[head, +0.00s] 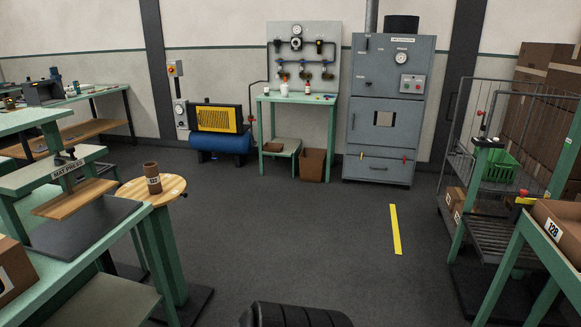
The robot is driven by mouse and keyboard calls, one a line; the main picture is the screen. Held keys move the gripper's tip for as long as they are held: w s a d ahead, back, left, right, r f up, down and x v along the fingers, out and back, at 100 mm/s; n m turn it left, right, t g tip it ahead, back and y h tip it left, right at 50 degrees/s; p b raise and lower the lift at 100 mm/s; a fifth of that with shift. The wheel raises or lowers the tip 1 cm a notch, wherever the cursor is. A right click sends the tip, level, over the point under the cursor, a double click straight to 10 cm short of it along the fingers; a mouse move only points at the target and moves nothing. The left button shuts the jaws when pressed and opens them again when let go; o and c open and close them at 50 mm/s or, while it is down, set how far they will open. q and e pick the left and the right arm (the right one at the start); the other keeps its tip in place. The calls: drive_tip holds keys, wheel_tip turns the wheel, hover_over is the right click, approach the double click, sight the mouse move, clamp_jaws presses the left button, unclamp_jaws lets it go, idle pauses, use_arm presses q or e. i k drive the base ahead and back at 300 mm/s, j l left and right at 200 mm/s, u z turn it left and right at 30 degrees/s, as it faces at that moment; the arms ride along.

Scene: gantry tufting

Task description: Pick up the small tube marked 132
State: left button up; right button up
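A small brown tube (152,172) stands upright on a round wooden stool-like top (172,190) at the left. It has a white label with dark marks low on its side, too small for me to read surely. No other tube like it shows clearly. Neither of my grippers is in view.
A green bench (50,262) with a press and a dark plate (85,228) stands left of the round top. A green frame and a box marked 128 (562,232) are at the right. The grey floor (300,235) between is open, with a yellow strip (395,230).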

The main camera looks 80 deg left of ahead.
sight(153, 178)
drive_tip(key=u, duration=3.7)
drive_tip(key=i+u, duration=0.15)
drive_tip(key=u, duration=0.55)
